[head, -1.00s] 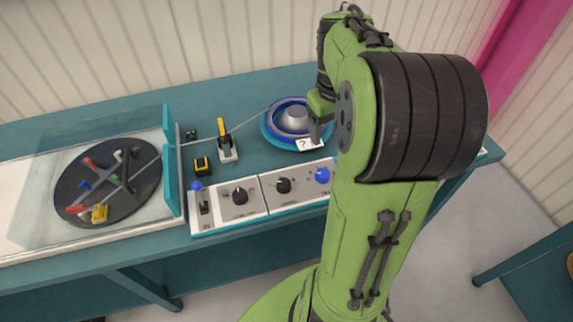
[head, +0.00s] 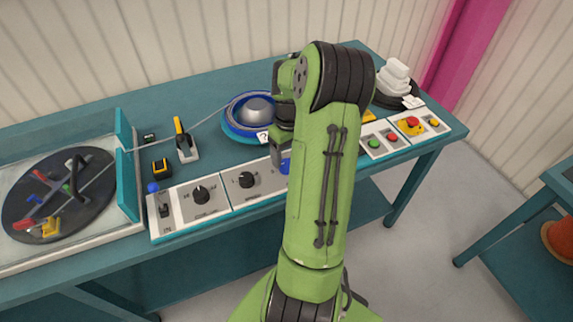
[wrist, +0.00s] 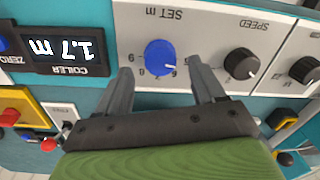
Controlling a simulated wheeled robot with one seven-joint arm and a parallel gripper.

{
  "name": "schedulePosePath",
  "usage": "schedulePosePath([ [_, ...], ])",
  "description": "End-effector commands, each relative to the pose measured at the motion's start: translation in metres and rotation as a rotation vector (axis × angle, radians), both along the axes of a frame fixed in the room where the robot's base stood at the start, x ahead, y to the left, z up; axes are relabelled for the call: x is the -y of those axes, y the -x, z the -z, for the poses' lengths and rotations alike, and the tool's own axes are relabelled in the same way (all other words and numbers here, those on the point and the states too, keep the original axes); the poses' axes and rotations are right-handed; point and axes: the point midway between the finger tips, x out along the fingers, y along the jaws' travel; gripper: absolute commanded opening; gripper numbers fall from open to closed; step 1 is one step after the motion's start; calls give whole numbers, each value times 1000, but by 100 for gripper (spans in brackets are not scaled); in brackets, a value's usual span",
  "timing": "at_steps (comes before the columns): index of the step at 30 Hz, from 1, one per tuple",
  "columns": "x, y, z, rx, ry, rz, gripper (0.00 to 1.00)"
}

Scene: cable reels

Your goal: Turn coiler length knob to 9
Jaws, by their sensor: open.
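The blue coiler length knob (wrist: 159,57) sits on a pale panel marked "SET m", which appears upside down in the wrist view. Small digits ring it; its exact setting is too small to read surely. My gripper (wrist: 160,68) is open, with one finger to each side of the knob's near edge; contact cannot be told. The coiler display (wrist: 66,50) at the left seems to read 1.7 m. In the head view the knob (head: 285,166) is partly hidden by my arm, and my gripper (head: 277,158) is just above it.
A black speed knob (wrist: 240,64) and another black knob (wrist: 304,70) stand right of my fingers in the wrist view. The blue reel (head: 252,114) is behind the panel.

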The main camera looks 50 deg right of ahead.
Motion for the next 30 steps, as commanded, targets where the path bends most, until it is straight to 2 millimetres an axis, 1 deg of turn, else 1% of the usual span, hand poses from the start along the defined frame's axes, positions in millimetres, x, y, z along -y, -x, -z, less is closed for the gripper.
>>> schedulePosePath([
  [1, -1, 1, 13, -2, -4, 1, 68],
  [3, -1, 0, 23, -1, -2, 0, 68],
  [6, -1, 0, 32, -1, -1, 0, 68],
  [14, -1, 0, 33, 0, 1, 0, 68],
  [15, -1, 0, 33, 0, 1, 0, 65],
  [17, -1, 0, 33, 0, 1, 0, 56],
  [25, -1, 0, 33, 0, 1, 0, 15],
  [26, -1, 0, 33, 0, 1, 0, 13],
  [30, -1, 0, 32, 0, 1, 6, 13],
])
